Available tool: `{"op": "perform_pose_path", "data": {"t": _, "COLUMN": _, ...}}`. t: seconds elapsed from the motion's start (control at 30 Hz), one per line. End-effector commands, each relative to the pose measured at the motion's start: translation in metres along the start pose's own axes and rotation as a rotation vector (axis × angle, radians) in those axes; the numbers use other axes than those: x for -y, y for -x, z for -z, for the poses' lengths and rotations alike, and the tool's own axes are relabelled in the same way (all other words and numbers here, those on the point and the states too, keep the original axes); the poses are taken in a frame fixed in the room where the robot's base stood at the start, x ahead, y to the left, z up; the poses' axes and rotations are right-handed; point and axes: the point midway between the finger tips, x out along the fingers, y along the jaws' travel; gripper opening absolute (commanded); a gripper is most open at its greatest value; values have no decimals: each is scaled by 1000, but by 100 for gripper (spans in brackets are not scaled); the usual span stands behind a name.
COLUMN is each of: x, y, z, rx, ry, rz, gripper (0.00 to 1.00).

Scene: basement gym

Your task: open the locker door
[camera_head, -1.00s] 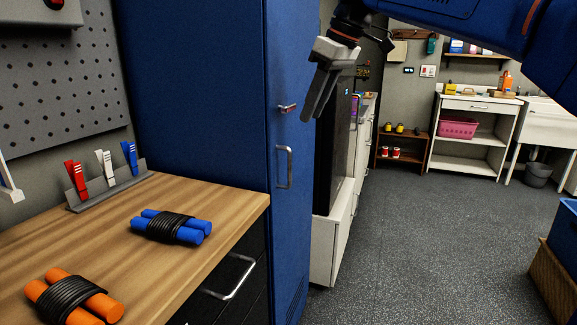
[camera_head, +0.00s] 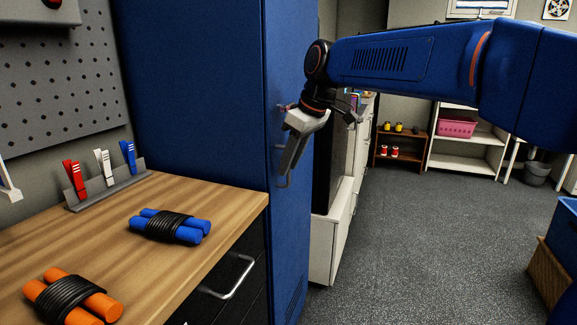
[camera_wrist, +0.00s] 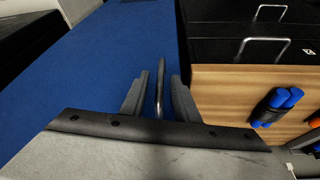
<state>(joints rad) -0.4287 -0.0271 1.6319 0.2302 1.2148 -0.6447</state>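The blue locker door (camera_head: 291,235) is the narrow face right of the locker's broad blue side, and it looks shut. Its metal handle (camera_head: 281,184) is mostly hidden behind my gripper (camera_head: 288,166) in the head view. In the wrist view the handle (camera_wrist: 159,88) stands between the two fingers of my gripper (camera_wrist: 158,92), with a gap on each side. The fingers are open, and I see no clear contact. The blue door face (camera_wrist: 90,85) fills the left part of the wrist view.
A wooden-topped bench (camera_head: 100,235) with black drawers stands beside the locker, holding blue-handled (camera_head: 171,226) and orange-handled (camera_head: 72,298) jump ropes. White cabinets (camera_head: 328,245) stand beyond the door. A blue bin (camera_head: 566,235) is at the right. The grey floor (camera_head: 430,240) between is clear.

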Motion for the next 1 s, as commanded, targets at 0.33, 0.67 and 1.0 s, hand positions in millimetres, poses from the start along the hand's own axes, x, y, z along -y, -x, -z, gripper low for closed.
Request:
{"op": "perform_pose_path", "data": {"t": 0.33, "x": 0, "y": -15, "z": 0, "rx": 0, "ry": 0, "rz": 0, "gripper": 28}}
{"op": "perform_pose_path", "data": {"t": 0.67, "x": 0, "y": -14, "z": 0, "rx": 0, "ry": 0, "rz": 0, "gripper": 0}}
{"op": "perform_pose_path", "data": {"t": 1.0, "x": -1, "y": -13, "z": -4, "rx": 0, "ry": 24, "rz": 10, "gripper": 0}}
